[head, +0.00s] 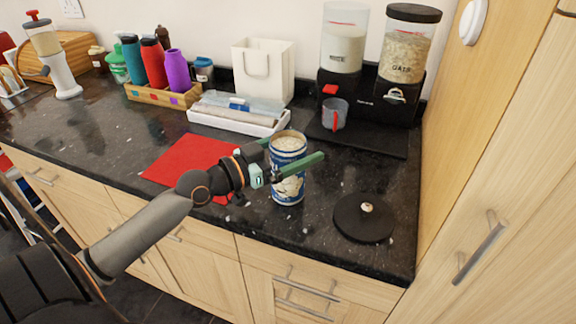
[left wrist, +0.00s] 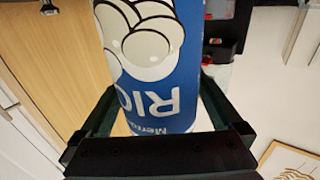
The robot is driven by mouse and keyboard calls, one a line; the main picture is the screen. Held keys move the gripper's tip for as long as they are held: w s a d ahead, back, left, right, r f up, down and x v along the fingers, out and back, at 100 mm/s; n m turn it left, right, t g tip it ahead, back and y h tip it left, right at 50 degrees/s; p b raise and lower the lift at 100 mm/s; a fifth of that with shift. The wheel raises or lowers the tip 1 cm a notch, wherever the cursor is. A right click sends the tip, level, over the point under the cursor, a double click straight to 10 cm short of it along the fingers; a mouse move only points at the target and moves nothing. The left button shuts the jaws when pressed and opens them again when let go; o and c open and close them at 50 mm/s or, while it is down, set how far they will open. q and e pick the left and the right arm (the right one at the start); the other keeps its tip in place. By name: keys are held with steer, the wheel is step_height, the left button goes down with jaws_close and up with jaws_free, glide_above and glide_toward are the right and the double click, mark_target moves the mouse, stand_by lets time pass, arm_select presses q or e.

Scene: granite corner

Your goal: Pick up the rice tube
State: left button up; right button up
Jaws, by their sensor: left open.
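The rice tube (head: 287,188) is a blue and white cylinder standing upright on the dark granite counter, near the front edge. Its top looks open, with pale contents showing. My left gripper (head: 290,157) is open around the tube's upper part, one green finger across its near side and the other largely behind it. In the left wrist view the tube (left wrist: 150,60) shows its upside-down lettering between the two spread fingers (left wrist: 158,105). I cannot tell whether either finger touches it. My right gripper is not in view.
A black round lid (head: 364,220) lies right of the tube. A red mat (head: 190,158) lies to the left. Behind are a white tray (head: 238,124), a white bag (head: 263,72) and two dispensers (head: 372,90) with a cup (head: 334,113). A wooden cabinet (head: 500,150) bounds the right.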

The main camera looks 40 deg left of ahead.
arm_select(q)
steer(key=shift+w+d, duration=0.2)
steer(key=shift+w, duration=0.2)
steer(key=shift+c, duration=0.2)
jaws_close()
steer(key=shift+r, duration=0.1)
stand_by(0.3)
